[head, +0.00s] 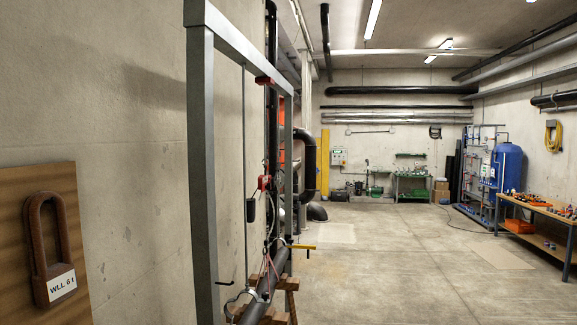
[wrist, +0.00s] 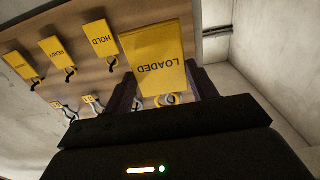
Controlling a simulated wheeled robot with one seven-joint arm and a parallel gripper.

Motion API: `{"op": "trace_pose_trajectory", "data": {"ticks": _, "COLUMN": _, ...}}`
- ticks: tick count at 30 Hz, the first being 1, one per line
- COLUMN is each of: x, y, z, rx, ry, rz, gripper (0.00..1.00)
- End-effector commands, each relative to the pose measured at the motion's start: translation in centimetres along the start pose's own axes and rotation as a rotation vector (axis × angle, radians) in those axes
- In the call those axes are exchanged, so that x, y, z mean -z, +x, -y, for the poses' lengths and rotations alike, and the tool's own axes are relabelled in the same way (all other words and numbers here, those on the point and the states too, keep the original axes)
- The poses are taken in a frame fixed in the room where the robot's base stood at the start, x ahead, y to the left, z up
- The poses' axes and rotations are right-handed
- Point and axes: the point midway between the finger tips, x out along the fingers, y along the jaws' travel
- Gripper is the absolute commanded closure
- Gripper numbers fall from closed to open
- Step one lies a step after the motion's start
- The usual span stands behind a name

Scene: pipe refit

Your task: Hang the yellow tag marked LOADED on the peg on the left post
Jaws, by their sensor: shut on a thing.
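The yellow tag marked LOADED (wrist: 155,58) is between the two dark fingers of my gripper (wrist: 163,88) in the wrist view. Its lettering appears upside down, and a ring shows at its lower end. The gripper is shut on it. The tag is in front of a wooden tag board (wrist: 85,78); I cannot tell whether it still touches the board. In the head view the grey left post (head: 203,170) stands upright near the left wall. A small dark peg (head: 226,282) shows low on its right side. My gripper and the tag are outside the head view.
Yellow tags HOLD (wrist: 99,40), READY (wrist: 58,52) and one unreadable (wrist: 19,66) hang on the board. A wooden panel with a brown shackle (head: 50,245) is at the left. Floor to the right (head: 400,265) is clear.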

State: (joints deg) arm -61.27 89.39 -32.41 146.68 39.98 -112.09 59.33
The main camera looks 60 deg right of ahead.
Motion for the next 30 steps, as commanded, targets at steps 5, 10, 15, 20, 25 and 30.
{"op": "trace_pose_trajectory", "data": {"ticks": 5, "x": 0.0, "y": 0.0, "z": 0.0, "rx": 0.0, "ry": 0.0, "rz": 0.0, "gripper": 0.64}}
{"op": "trace_pose_trajectory", "data": {"ticks": 10, "x": -0.1, "y": 0.1, "z": -0.3, "rx": -0.006, "ry": 0.0, "rz": -0.001, "gripper": 0.64}}
{"op": "trace_pose_trajectory", "data": {"ticks": 15, "x": -1.3, "y": 1.6, "z": -3.3, "rx": -0.07, "ry": 0.001, "rz": -0.005, "gripper": 0.64}}
{"op": "trace_pose_trajectory", "data": {"ticks": 20, "x": -3.4, "y": 3.8, "z": -8.8, "rx": -0.175, "ry": 0.002, "rz": -0.007, "gripper": 0.64}}
{"op": "trace_pose_trajectory", "data": {"ticks": 25, "x": -5.1, "y": 5.2, "z": -13.7, "rx": -0.261, "ry": 0.001, "rz": -0.004, "gripper": 0.64}}
{"op": "trace_pose_trajectory", "data": {"ticks": 30, "x": -5.5, "y": 5.5, "z": -14.9, "rx": -0.282, "ry": 0.0, "rz": -0.001, "gripper": 0.64}}
